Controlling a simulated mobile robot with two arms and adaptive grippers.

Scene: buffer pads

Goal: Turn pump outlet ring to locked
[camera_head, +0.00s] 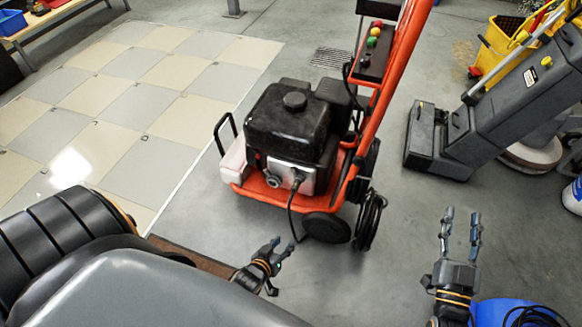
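The pump, a black motor unit (291,124) on an orange wheeled cart (255,193), stands in the middle of the head view. A small round grey outlet ring (272,179) sticks out low on its near side; its turn position is too small to read. My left gripper (284,246) is below the ring in the picture, apart from it, with fingers spread and empty. My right gripper (462,212) is to the right of the cart, with its two fingers apart and nothing between them.
A black cable (291,208) hangs beside the outlet. The cart's black wheel (326,228) and a coiled hose (369,222) are to the right. A grey floor-cleaning machine (510,105) and a yellow bucket (493,50) stand at right. Grey floor (410,215) is clear between cart and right gripper.

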